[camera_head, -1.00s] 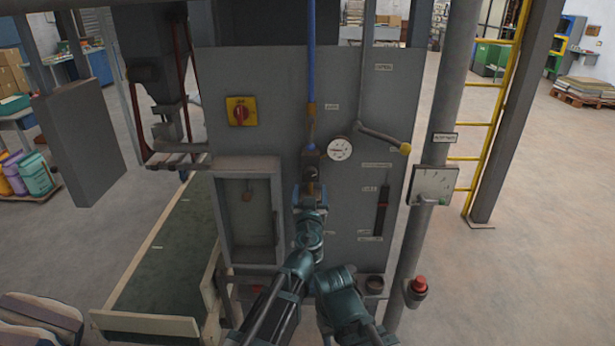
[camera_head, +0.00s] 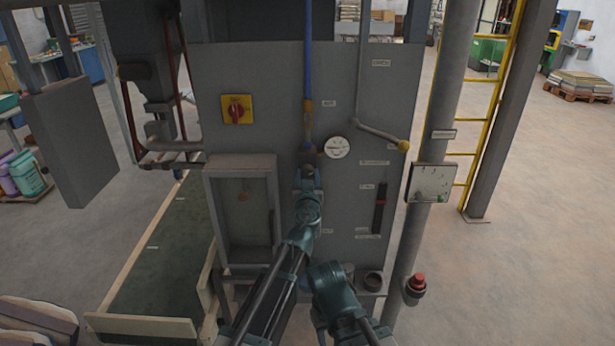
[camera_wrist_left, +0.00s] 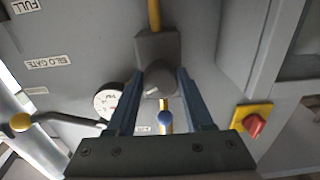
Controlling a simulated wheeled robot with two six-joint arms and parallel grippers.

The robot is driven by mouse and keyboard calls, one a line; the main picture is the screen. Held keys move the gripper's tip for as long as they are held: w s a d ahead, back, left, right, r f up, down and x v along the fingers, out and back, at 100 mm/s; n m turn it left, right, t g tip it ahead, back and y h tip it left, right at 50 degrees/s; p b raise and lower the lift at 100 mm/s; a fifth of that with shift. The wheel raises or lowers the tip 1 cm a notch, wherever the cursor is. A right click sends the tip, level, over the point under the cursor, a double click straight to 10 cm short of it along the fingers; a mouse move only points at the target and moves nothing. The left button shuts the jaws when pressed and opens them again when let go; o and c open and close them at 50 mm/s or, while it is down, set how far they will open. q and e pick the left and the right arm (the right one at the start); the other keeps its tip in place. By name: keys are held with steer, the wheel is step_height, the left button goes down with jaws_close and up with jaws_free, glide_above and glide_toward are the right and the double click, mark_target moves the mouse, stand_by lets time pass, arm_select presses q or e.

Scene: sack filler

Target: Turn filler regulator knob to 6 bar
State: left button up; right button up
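The grey round regulator knob (camera_wrist_left: 159,80) sits below its square body (camera_wrist_left: 157,47) in the left wrist view. My left gripper (camera_wrist_left: 160,74) has its two blue fingers on either side of the knob, with narrow gaps that look clear. In the head view, my left gripper (camera_head: 308,174) is at the regulator body (camera_head: 309,154) and hides the knob. The white pressure gauge (camera_head: 336,147) is just right of the regulator; its reading is too small to tell. It also shows in the left wrist view (camera_wrist_left: 107,99), partly behind a finger.
A red switch on a yellow plate (camera_head: 237,110) is left on the grey panel (camera_head: 270,75). A bent lever with a yellow knob (camera_head: 404,145) is at the right. A blue pipe (camera_head: 309,60) runs above the regulator. A red button (camera_head: 416,282) is at lower right.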

arm_select(q)
jaws_close()
steer(key=shift+m, duration=0.3)
